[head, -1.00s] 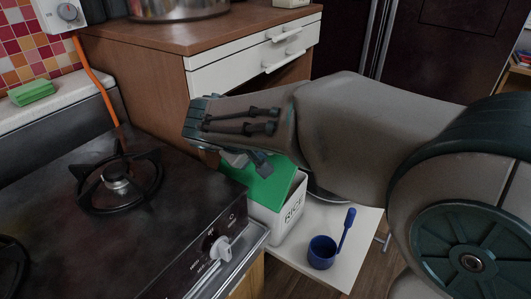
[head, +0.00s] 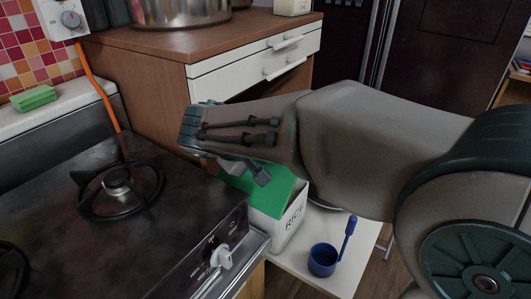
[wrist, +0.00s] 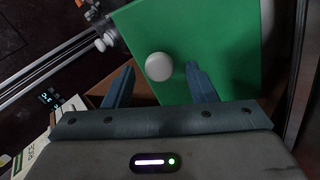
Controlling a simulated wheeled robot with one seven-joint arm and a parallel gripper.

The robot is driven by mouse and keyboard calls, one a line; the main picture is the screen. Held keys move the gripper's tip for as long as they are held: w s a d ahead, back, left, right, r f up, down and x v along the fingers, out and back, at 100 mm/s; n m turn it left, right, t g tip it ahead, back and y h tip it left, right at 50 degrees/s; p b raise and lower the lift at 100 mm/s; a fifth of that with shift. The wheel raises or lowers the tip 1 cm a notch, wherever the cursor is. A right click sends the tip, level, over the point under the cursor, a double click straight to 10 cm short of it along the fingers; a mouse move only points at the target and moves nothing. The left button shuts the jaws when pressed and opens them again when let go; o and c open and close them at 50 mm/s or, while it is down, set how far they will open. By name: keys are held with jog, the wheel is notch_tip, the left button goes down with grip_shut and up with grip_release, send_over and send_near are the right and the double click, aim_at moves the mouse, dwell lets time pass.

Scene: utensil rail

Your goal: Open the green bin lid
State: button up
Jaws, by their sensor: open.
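The white rice bin (head: 284,228) stands on a white surface beside the stove, with its green lid (head: 277,189) lying on top. My arm hides part of the lid in the head view. In the wrist view the green lid (wrist: 212,50) fills the upper middle, with a round white knob (wrist: 159,66) on it. My gripper (wrist: 158,82) is open and empty. Its two blue-grey fingers point toward the lid, and the knob appears between and just beyond their tips. I cannot tell the gap between fingertips and lid. In the head view my gripper (head: 255,174) is above the lid.
The stove (head: 110,220) with its knobs is close on the left of the bin. A blue cup with a long handle (head: 323,259) stands on the white surface (head: 300,275) to the right. A wooden cabinet with white drawers (head: 258,62) stands behind.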

jog(key=p+v, duration=0.2)
jog(key=v, duration=1)
jog(key=shift+s+a+r+p, duration=0.15)
jog(key=shift+s+r+p, duration=0.1)
jog(key=shift+s+p, duration=0.05)
